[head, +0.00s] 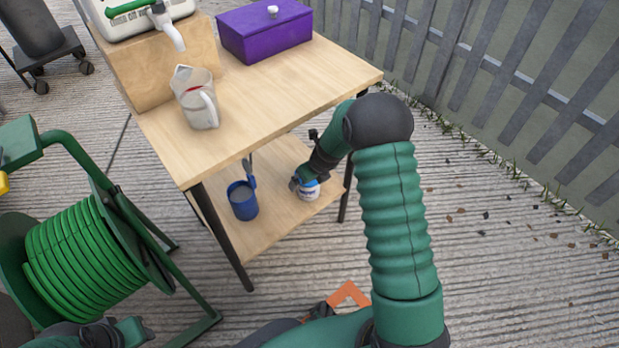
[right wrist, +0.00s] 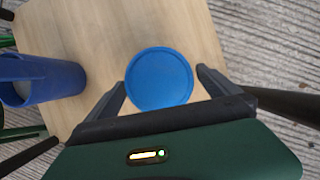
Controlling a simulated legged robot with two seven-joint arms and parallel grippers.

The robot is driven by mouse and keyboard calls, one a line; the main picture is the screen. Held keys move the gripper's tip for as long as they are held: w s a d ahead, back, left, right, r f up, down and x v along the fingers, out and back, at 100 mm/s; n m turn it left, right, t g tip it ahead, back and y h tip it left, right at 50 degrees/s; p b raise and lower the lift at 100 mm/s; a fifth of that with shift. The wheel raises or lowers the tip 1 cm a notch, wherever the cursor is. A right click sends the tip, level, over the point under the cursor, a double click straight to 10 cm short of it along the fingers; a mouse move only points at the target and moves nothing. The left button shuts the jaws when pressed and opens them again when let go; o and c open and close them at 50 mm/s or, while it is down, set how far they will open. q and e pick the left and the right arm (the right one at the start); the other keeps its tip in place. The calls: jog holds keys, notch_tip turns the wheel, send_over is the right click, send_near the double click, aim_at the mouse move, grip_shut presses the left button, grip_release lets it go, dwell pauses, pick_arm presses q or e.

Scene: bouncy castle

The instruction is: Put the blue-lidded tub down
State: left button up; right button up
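The blue-lidded tub (head: 309,191) is on the wooden lower shelf (head: 262,218), near its right side. It looks upright, with a pale side and blue marking; my gripper partly covers it in the head view. In the right wrist view its round blue lid (right wrist: 159,79) faces the camera. My right gripper (right wrist: 162,80) has one finger on each side of the lid, with narrow gaps showing; it looks open around the tub. The tub's base is hidden in the wrist view. My left gripper's fingers do not show.
A blue mug-like container (head: 243,201) stands left of the tub on the shelf; it also shows in the right wrist view (right wrist: 40,80). The tabletop above holds a pitcher (head: 197,103) and a purple box (head: 264,34). A green hose reel (head: 80,255) stands left.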

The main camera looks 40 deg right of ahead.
jog(key=p+v, duration=0.7)
jog(key=v, duration=0.5)
jog(key=s+a+r+m+g, duration=0.15)
jog(key=s+a+m, duration=0.4)
jog(key=m, duration=0.65)
jog(key=s+a+r+m, duration=0.3)
jog(key=s+a+m, duration=0.25)
jog(key=m, duration=0.65)
jog(key=s+a+r+m+g, duration=0.1)
jog(key=s+a+r+m, duration=0.35)
jog(key=m, duration=0.65)
notch_tip(320, 180, up, 39)
jog(key=a+p, duration=0.1)
jog(key=p, duration=3.9)
jog(key=shift+s+a+r+m+p, duration=0.25)
jog(key=shift+a+m+p, duration=0.05)
jog(key=shift+a+p, duration=0.1)
jog(key=shift+t, duration=0.25)
